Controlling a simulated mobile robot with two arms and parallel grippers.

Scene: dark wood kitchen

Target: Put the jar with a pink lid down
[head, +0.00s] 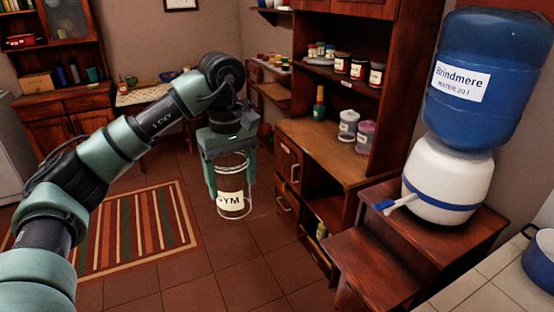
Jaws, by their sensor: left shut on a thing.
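My left gripper (230,180) hangs pointing down in the middle of the head view. It is shut on a clear glass jar (232,203), one finger on each side. The jar hangs upright above the tiled floor, in front of the cabinet's left side. It carries a cream label with dark letters, partly hidden at the left. The jar's top is hidden by the gripper, so I cannot see its lid colour. My right gripper is not in view.
The wooden cabinet's counter (320,147) holds a white-topped jar (348,124), a pinkish jar (366,138) and a green bottle (319,104). Its front left part is bare. A water dispenser (440,184) stands on a stepped wooden stand at right. A striped rug (125,228) lies at left.

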